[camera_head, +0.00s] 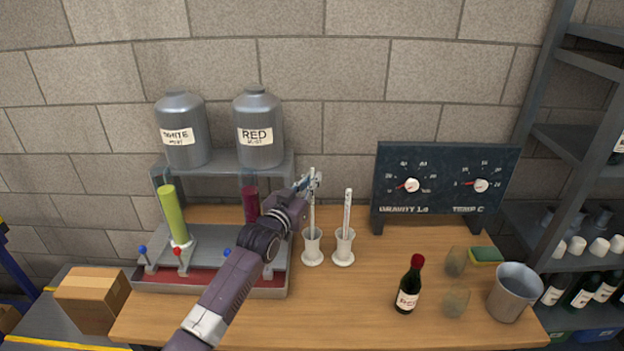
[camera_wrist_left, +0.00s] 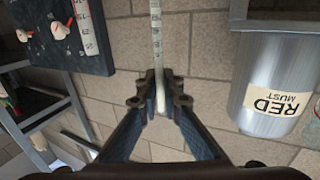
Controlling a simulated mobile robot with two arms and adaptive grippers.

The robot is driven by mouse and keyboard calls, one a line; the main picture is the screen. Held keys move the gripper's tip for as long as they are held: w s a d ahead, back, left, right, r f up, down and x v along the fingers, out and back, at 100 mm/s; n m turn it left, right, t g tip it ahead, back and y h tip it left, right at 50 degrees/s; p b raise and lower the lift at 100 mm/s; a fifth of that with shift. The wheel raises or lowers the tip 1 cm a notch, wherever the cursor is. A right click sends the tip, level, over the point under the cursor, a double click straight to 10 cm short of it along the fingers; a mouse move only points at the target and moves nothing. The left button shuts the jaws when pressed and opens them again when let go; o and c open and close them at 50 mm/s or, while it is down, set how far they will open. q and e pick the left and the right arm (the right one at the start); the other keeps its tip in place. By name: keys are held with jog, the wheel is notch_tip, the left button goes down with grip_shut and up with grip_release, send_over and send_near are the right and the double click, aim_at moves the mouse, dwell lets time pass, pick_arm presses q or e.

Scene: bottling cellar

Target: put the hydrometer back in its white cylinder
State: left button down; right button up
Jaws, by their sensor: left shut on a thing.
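My left gripper (camera_head: 312,181) is shut on the hydrometer (camera_head: 312,212), a slim pale rod held upright. In the left wrist view its scaled stem (camera_wrist_left: 156,35) runs between the fingertips of the gripper (camera_wrist_left: 160,92). In the head view the rod's lower part lines up with the mouth of the left white cylinder (camera_head: 312,257); I cannot tell how deep its tip is. A second white cylinder (camera_head: 344,257) stands just right, holding a white rod with a reddish line (camera_head: 347,208). My right gripper is not in view.
On the wooden table (camera_head: 350,310), a filling stand (camera_head: 210,285) with two metal tanks is at left. A gauge board (camera_head: 440,165) stands behind right. A dark bottle (camera_head: 408,287), two clear glasses, a sponge (camera_head: 486,255) and a metal bucket (camera_head: 514,293) stand at right.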

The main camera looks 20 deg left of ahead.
pick_arm(q)
jog(key=shift+f+b, duration=0.75)
jog(key=shift+f, duration=0.5)
jog(key=c, duration=2)
grip_release()
jog(key=shift+s, duration=0.1)
jog(key=s, duration=0.4)
jog(key=s+a, duration=0.1)
jog(key=s, duration=0.6)
jog(key=shift+s+a, duration=0.3)
jog(key=shift+s, duration=0.1)
